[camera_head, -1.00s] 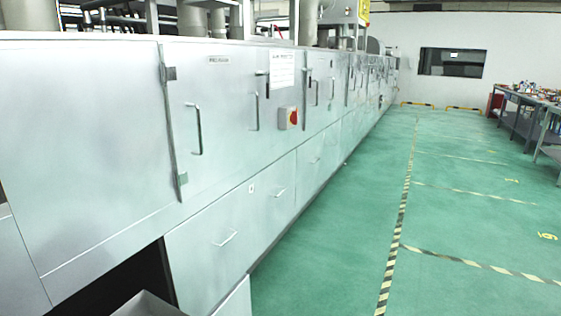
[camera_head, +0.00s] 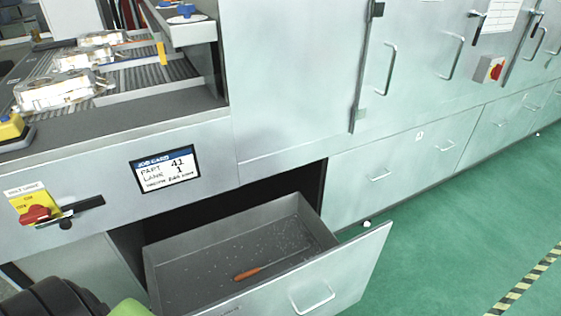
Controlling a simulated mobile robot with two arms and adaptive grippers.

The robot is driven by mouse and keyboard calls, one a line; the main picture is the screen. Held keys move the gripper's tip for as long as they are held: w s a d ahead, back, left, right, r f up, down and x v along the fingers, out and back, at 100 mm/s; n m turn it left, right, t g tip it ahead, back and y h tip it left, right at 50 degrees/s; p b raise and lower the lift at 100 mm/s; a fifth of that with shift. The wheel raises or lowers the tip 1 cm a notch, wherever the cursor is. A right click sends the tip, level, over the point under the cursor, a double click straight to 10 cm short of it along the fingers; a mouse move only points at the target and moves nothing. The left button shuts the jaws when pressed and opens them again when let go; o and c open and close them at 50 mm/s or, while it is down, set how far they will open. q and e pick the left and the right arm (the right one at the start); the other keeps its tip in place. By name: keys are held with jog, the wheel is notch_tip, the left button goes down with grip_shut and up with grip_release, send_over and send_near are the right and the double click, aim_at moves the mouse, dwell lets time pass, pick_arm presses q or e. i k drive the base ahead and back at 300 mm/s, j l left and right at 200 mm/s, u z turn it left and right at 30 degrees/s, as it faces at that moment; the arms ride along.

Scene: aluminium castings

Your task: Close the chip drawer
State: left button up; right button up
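The chip drawer (camera_head: 345,262) is pulled out of the lower cabinet, below the job card. Its light grey front panel faces the lower right and has a bar handle (camera_head: 312,300). Inside it lie small metal chips and a tool with an orange handle (camera_head: 247,273). The dark opening behind the drawer shows above its rear wall. Neither of my grippers can be seen. A black and green part of my own body shows at the lower left edge.
A roller conveyor with several metal castings (camera_head: 53,90) is at the upper left. A job card (camera_head: 165,169) and a yellow switch plate with a red knob (camera_head: 36,213) are on the panel. Closed drawers (camera_head: 385,175) continue to the right. Green floor (camera_head: 450,240) is clear at the right.

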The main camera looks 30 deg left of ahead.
aim_at(192, 272)
jog(key=k+j+u, duration=0.1)
jog(key=u, duration=0.8)
